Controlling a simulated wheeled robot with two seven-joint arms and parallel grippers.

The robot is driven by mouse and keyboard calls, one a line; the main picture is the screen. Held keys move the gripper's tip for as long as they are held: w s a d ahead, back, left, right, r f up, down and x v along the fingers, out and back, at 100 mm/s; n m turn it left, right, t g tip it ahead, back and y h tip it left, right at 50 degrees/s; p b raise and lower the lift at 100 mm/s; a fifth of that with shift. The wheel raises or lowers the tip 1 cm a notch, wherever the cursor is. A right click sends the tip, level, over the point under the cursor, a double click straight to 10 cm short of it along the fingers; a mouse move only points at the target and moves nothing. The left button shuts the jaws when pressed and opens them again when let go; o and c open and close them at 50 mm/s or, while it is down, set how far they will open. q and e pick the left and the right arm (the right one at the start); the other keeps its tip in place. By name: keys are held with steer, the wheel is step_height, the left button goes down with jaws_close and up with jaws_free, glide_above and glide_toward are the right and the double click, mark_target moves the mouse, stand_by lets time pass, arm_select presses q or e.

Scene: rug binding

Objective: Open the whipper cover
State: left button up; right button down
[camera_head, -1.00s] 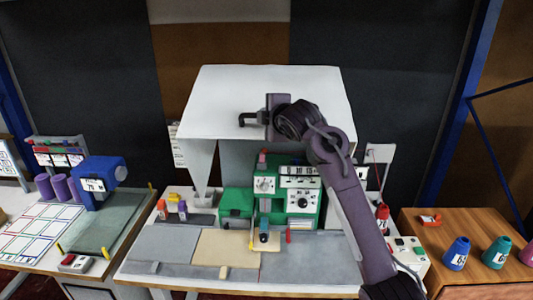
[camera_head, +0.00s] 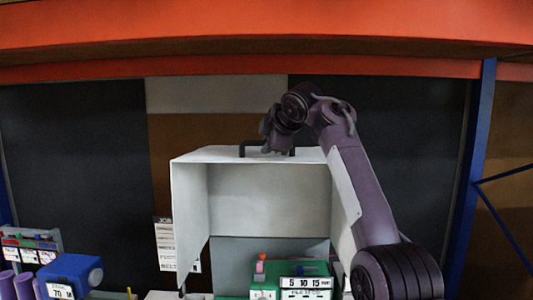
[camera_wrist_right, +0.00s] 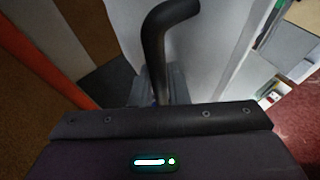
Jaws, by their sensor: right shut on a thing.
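The whipper cover (camera_head: 188,205) is a white hood over the green machine (camera_head: 262,275) in the head view. Its front is raised, and I see into its pale interior and down to the machine's top. A dark bar handle (camera_head: 243,148) sits along the cover's top front edge. My right gripper (camera_head: 268,147) is at this handle and shut on it; the arm partly hides the grip. In the right wrist view the bent black handle (camera_wrist_right: 168,22) runs down between my fingers (camera_wrist_right: 160,88), with the white cover behind it. My left gripper is not in view.
An orange beam (camera_head: 260,40) crosses above the cover. A blue machine (camera_head: 68,275) and purple cones (camera_head: 24,285) stand at the lower left. A printed sheet (camera_head: 164,240) hangs left of the cover. A blue post (camera_head: 470,170) stands at the right.

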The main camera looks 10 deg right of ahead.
steer(key=shift+w+d+r, duration=0.1)
steer(key=shift+w+r, duration=0.1)
steer(key=shift+w, duration=0.15)
steer(key=c, duration=1.8)
jaws_free()
steer(key=o, duration=0.4)
steer(key=shift+w+f, duration=0.1)
steer(key=shift+w, duration=0.05)
steer(key=b+v, duration=0.4)
steer(key=v, duration=0.3)
steer(key=shift+s+b, duration=0.2)
steer(key=shift+b, duration=0.2)
steer(key=shift+s+d+r, duration=0.1)
steer(key=shift+s+r, duration=0.05)
steer(key=shift+r, duration=0.1)
steer(key=shift+f, duration=0.1)
